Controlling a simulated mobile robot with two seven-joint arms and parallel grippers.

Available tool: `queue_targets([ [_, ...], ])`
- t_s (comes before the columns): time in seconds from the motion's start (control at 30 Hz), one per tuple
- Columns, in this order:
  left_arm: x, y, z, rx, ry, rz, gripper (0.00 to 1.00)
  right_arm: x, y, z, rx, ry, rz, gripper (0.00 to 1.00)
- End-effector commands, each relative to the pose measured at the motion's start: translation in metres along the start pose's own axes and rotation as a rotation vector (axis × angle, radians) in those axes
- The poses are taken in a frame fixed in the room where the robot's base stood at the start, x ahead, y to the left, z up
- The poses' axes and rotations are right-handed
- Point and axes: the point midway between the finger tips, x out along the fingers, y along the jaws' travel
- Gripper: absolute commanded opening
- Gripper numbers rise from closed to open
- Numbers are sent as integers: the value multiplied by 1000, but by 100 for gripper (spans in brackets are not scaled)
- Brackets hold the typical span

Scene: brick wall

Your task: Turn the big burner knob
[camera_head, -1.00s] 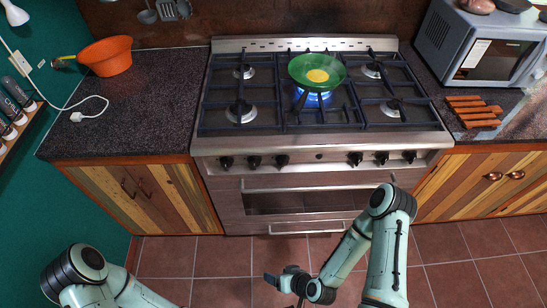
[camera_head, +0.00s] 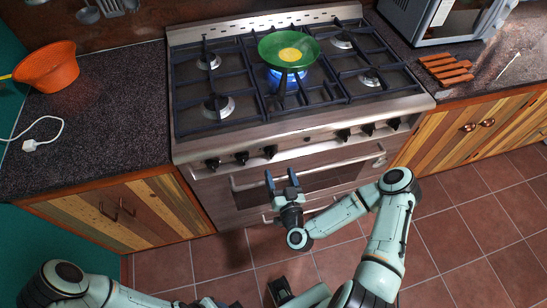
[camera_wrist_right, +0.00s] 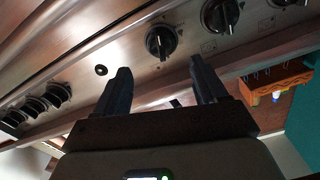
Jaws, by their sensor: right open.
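The stove (camera_head: 235,143) has a row of black knobs on its front panel, three on the left and three on the right. The innermost left knob (camera_head: 270,151) also shows large in the right wrist view (camera_wrist_right: 160,40). I cannot tell which knob is the big burner's. My right gripper (camera_head: 283,180) is below and in front of that innermost left knob. In the right wrist view, its two dark fingers (camera_wrist_right: 157,88) are apart with nothing between them, and they do not enclose the knob.
A green pan (camera_head: 270,50) with yellow food sits over a lit blue flame (camera_head: 288,78). The oven door handle (camera_head: 335,170) runs beside the right gripper. An orange bowl (camera_head: 47,68) and white plug (camera_head: 32,145) are on the left counter. A microwave (camera_head: 440,18) stands at right.

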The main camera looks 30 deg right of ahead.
Motion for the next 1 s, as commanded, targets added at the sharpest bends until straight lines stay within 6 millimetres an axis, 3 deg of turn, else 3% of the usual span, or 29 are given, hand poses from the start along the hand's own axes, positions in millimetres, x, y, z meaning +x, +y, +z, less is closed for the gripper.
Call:
queue_targets([
  [0.1, -10, 5, -3, 3, 7, 3, 43, 28, -1, -4, 0, 4, 3, 72],
  [0.33, -18, 9, -6, 5, 11, 4, 43, 63, -1, -2, 1, 0, 0, 72],
  [0.5, -19, 10, -6, 5, 12, 4, 43, 73, -1, -1, 1, -1, 0, 72],
  [0.77, -19, 9, -6, 5, 11, 4, 43, 74, -1, 0, 1, -2, -1, 72],
  [0.8, -19, 9, -6, 5, 11, 4, 43, 74, -1, 0, 1, -2, -1, 68],
  [0.97, -19, 9, -6, 5, 11, 4, 43, 74, -1, 0, 1, -2, -1, 16],
  [1.0, -19, 9, -6, 5, 11, 4, 43, 74, -1, 0, 1, -2, -1, 16],
])
